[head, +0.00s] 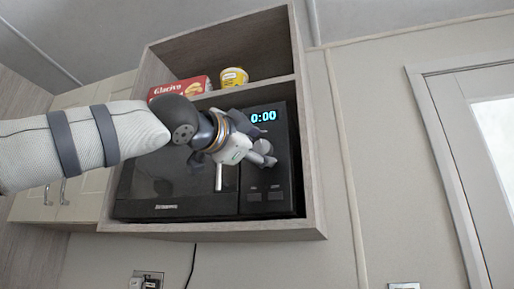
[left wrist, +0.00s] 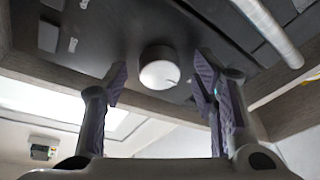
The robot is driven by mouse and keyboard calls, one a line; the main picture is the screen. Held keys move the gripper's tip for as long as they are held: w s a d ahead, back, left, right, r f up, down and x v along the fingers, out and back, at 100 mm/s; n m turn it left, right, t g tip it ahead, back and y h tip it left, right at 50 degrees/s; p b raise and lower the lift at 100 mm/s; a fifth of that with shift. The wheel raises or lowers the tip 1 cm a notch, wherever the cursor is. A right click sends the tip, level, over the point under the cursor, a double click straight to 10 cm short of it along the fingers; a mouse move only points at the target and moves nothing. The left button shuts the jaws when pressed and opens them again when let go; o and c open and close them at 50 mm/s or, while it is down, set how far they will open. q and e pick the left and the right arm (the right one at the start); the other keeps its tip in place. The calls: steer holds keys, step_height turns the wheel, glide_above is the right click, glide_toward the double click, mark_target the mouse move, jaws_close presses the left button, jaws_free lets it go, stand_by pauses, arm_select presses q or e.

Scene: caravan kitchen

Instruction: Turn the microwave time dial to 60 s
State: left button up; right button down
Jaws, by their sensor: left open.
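The black microwave (head: 155,190) sits in the lower bay of a wall cabinet, and its display (head: 263,116) reads 0:00. Its time dial (head: 263,147) is a round light knob below the display. In the left wrist view the dial (left wrist: 159,70) shows a white face with a small dark mark near its right edge. My left gripper (head: 268,152) is at the dial, partly covering it in the head view. In the left wrist view the open left fingers (left wrist: 162,85) stand on either side of the dial with gaps; I see no contact. My right gripper is not in view.
The microwave door handle (head: 218,178) is just left of the control panel. A red box (head: 180,87) and a yellow tub (head: 234,77) stand on the shelf above. Cabinet side walls (head: 309,150) border the microwave closely.

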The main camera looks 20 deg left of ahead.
arm_select(q)
steer(key=c, duration=1.2)
steer(key=shift+o, duration=0.2)
steer(key=shift+m, duration=0.5)
steer(key=m, duration=0.1)
steer(key=m+g, duration=0.1)
steer(key=m, duration=0.1)
steer(key=m+h, duration=0.1)
steer(key=m, duration=0.1)
steer(key=shift+a+r+g, duration=0.1)
steer(key=shift+r+g, duration=0.15)
steer(key=shift+g, duration=0.05)
steer(key=m+g, duration=0.1)
steer(key=m, duration=0.5)
steer(key=shift+r+g, duration=0.2)
steer(key=shift+g, duration=0.2)
steer(key=shift+m+y, duration=0.3)
steer(key=o, duration=1.2)
steer(key=shift+c, duration=0.2)
